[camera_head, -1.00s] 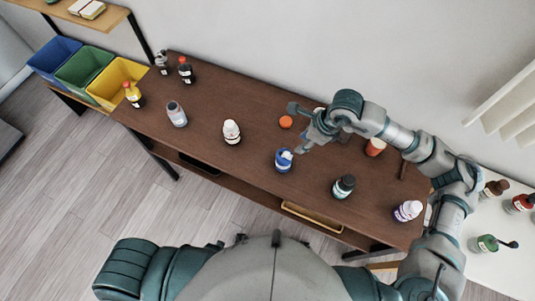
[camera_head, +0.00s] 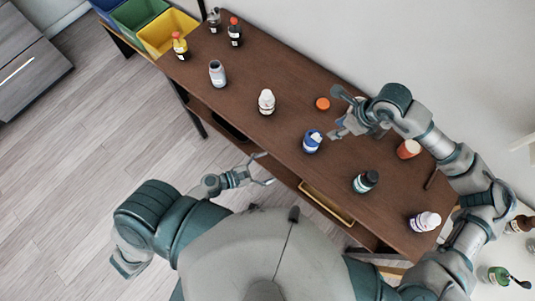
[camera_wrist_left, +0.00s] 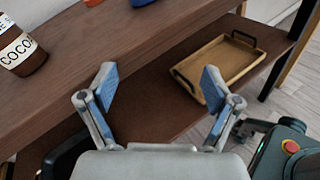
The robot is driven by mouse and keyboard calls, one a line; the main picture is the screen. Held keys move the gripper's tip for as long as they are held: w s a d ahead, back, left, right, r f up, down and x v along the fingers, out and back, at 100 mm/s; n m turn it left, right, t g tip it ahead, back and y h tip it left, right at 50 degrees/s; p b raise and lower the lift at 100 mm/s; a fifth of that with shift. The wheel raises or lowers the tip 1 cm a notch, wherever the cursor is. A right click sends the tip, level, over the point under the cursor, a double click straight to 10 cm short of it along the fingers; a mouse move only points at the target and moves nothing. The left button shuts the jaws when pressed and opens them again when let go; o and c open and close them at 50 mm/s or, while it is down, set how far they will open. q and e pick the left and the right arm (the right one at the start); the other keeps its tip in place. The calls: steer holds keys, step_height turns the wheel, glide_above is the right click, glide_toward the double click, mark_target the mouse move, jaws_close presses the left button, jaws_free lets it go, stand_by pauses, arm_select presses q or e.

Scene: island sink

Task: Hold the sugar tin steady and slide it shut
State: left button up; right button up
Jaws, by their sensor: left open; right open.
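No label in the head view is legible, so I cannot confirm which container is the sugar tin. A small blue container with a white patch on top (camera_head: 312,142) stands upright near the middle of the brown table (camera_head: 290,110). My right gripper (camera_head: 336,112) is open just behind and right of it, apart from it. My left gripper (camera_head: 264,169) is open and empty at the table's front edge. In the left wrist view the left gripper (camera_wrist_left: 158,78) has nothing between its fingers. A blue thing is cut off at the top there.
A jar labelled COCOA (camera_wrist_left: 20,50) stands on the tabletop in the left wrist view. A wooden tray (camera_wrist_left: 218,68) lies on the shelf below. A white bottle (camera_head: 266,102), a dark jar (camera_head: 365,181) and an orange lid (camera_head: 322,103) stand apart on the table.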

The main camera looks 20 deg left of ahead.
mark_target(304, 144)
arm_select(q)
step_height(304, 144, up, 7)
steer(key=n+t+h, duration=0.1)
steer(key=n, duration=0.3)
steer(key=x, duration=1.1)
steer(key=shift+w+r, duration=0.1)
steer(key=shift+w, duration=0.1)
steer(key=w+d, duration=0.2)
steer(key=w, duration=0.1)
steer(key=shift+w+d+t, duration=0.1)
steer(key=shift+d+t, duration=0.05)
steer(key=shift+t, duration=0.15)
steer(key=shift+w+d, duration=0.3)
steer(key=shift+w, duration=0.2)
steer(key=shift+w+d, duration=0.15)
steer(key=shift+d, duration=0.7)
steer(key=shift+c, duration=1.2)
steer(key=c, duration=0.8)
steer(key=shift+a, duration=0.25)
steer(key=c, duration=0.3)
steer(key=o, duration=0.5)
steer(key=shift+a, duration=0.15)
steer(key=shift+c, duration=0.2)
steer(key=shift+a, duration=0.15)
steer(key=c, duration=0.5)
steer(key=shift+o, duration=0.2)
arm_select(e)
steer(key=shift+a, duration=0.75)
